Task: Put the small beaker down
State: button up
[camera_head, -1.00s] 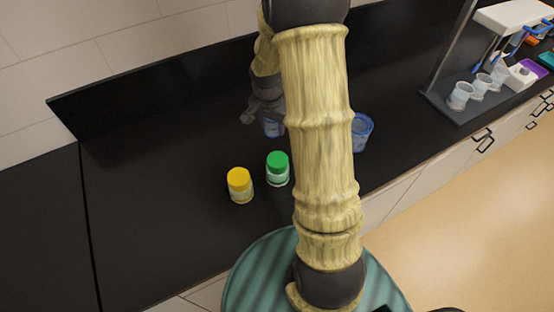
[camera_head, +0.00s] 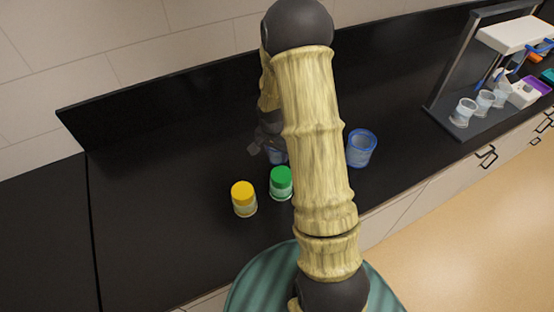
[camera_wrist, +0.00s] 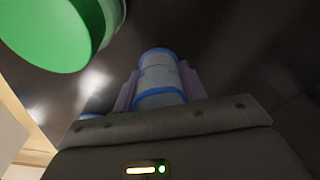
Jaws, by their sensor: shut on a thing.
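The small beaker (camera_head: 277,156) is clear with blue bands and mostly hidden behind my arm and gripper in the head view. In the wrist view the small beaker (camera_wrist: 160,78) sits between the two fingers. My gripper (camera_head: 268,140) is shut on it; it also shows in the wrist view (camera_wrist: 160,88). The beaker is over the black bench, just behind the green-lidded jar (camera_head: 281,183). I cannot tell whether its base touches the bench.
A yellow-lidded jar (camera_head: 243,199) stands left of the green one. A larger blue beaker (camera_head: 361,148) stands right of my arm. A rack with several cups (camera_head: 464,112) is at the far right. The black bench (camera_head: 150,200) is clear at left.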

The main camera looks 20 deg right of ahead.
aim_at(277, 160)
jog(key=shift+f+p, duration=0.35)
jog(key=shift+f, duration=1.65)
jog(key=shift+f, duration=0.1)
jog(key=o, duration=1)
notch_tip(277, 160, up, 12)
jog(key=a+b, duration=0.1)
jog(key=shift+s, duration=0.45)
jog(key=shift+a, duration=0.2)
